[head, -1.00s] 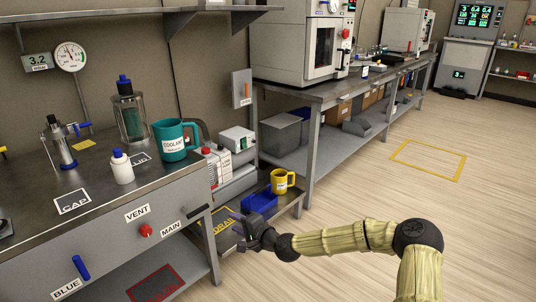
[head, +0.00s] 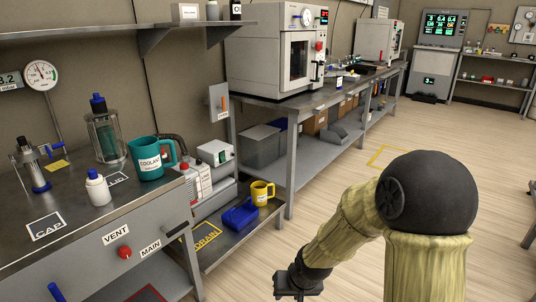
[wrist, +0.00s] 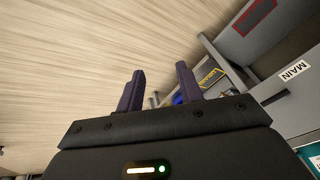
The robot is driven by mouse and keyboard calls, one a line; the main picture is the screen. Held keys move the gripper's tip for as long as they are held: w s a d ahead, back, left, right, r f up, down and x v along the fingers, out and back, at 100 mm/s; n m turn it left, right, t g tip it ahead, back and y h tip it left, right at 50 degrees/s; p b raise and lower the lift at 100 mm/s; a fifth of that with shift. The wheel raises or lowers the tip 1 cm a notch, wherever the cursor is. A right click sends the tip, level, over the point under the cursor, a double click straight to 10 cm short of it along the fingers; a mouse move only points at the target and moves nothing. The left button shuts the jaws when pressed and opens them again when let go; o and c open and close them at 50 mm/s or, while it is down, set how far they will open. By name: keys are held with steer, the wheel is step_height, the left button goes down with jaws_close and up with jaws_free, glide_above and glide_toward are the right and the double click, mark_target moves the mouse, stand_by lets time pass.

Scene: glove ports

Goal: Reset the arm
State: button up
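My arm, in a pale yellow ribbed sleeve with black joints, is folded at the lower right of the head view. My gripper (wrist: 160,90) shows in the wrist view with its two dark fingers apart and nothing between them. In the head view only its black end near the bottom edge shows, and the fingers are hard to make out there. It hangs over the wood floor (head: 330,195), right of the bench (head: 100,205) and clear of it.
A yellow mug (head: 262,193) and a blue bin (head: 240,216) sit on the low shelf. A teal coolant mug (head: 152,158), a white bottle (head: 97,188) and a glass vessel (head: 106,135) stand on the bench. A grey oven (head: 270,55) stands behind. Floor to the right is open.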

steer(key=s+d+r+m+g+h, duration=0.1)
steer(key=s+d+r+h, duration=0.1)
steer(key=s+d+r, duration=0.75)
steer(key=w+p+v, duration=0.3)
steer(key=p+v, duration=1.4)
steer(key=p, duration=0.2)
steer(key=w+r+p+v, duration=0.1)
steer(key=w+p+v, duration=0.2)
steer(key=p+v, duration=1.5)
steer(key=shift+w+a+r+p, duration=0.2)
steer(key=shift+r+p, duration=0.25)
steer(key=shift+p, duration=0.4)
steer(key=shift+d, duration=0.1)
